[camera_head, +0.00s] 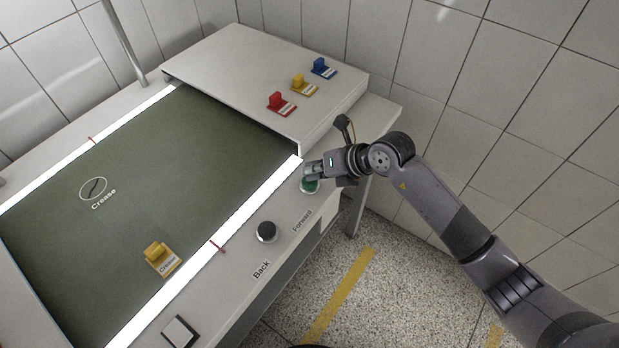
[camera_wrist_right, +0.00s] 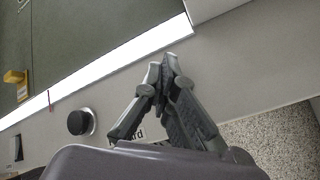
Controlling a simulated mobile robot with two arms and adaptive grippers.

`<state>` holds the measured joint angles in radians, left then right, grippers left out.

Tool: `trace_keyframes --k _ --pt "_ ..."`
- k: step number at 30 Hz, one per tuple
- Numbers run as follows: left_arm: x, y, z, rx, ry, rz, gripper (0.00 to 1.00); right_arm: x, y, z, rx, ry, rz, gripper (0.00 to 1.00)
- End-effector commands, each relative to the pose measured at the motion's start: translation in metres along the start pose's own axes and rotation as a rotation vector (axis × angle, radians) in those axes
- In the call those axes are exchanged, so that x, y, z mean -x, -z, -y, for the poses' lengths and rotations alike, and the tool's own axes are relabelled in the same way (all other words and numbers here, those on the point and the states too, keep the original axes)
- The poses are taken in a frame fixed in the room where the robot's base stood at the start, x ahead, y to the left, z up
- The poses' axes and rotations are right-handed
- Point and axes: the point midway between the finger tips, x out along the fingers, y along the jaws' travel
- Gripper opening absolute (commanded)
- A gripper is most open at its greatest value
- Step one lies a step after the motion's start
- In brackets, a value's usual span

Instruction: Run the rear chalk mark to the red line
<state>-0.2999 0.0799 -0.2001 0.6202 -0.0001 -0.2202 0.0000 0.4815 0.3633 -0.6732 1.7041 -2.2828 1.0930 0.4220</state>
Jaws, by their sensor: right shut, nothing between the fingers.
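A white chalk oval with a stroke (camera_head: 93,188), labelled "Crease", is on the dark green sheet (camera_head: 190,150) at its left part in the head view. Short red ticks mark the far edge (camera_head: 92,140) and the near edge (camera_head: 217,247) of the sheet; no red line shows across it. My left gripper is out of view.
A black button (camera_head: 266,231) sits beside "Back", and a square switch (camera_head: 180,332) is nearer. A yellow "Crease" tag block (camera_head: 157,254) stands on the sheet. Red (camera_head: 280,103), yellow (camera_head: 302,86) and blue (camera_head: 322,68) tag blocks stand on the white cover (camera_head: 235,70).

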Motion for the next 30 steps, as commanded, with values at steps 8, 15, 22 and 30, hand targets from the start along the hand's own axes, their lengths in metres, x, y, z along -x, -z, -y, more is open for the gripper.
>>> trace_keyframes --k 8,15,22,30 --pt "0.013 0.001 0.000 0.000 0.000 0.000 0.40 0.011 -0.007 -0.008 0.001 0.000 -0.001 0.00" --pt "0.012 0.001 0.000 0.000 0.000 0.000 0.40 0.010 -0.007 -0.007 0.000 0.000 0.000 0.00" --pt "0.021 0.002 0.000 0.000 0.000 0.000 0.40 0.018 -0.013 -0.013 0.001 0.000 0.001 0.00" --pt "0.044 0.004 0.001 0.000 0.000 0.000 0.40 0.037 -0.028 -0.027 0.001 0.000 0.001 0.00"
